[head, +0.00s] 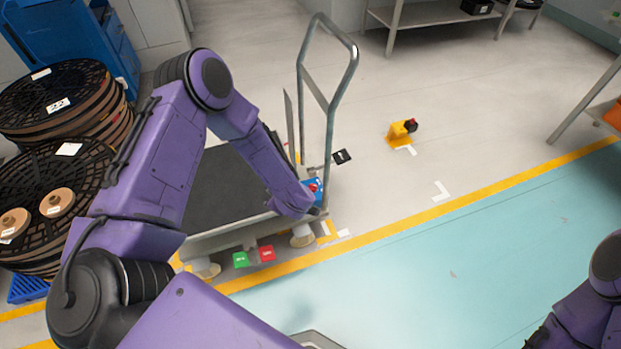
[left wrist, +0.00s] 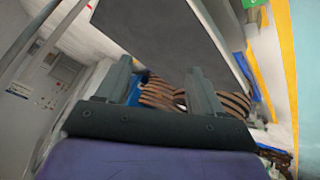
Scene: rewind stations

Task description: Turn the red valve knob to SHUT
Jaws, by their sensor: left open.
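A small red knob (head: 314,187) sits on a blue box at the right end of a grey cart, beside the end of my left forearm in the head view. Which way the knob points is too small to tell. In the head view my left gripper is hidden behind my own arm. In the left wrist view my left gripper (left wrist: 159,68) shows two fingers spread apart with nothing between them. The knob cannot be made out in that view. My right arm shows only at the lower right edge of the head view, and its gripper is outside the frame.
The cart's handle (head: 330,100) rises behind the knob. A yellow block (head: 398,133) stands on open floor. Reels (head: 60,95) are stacked left.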

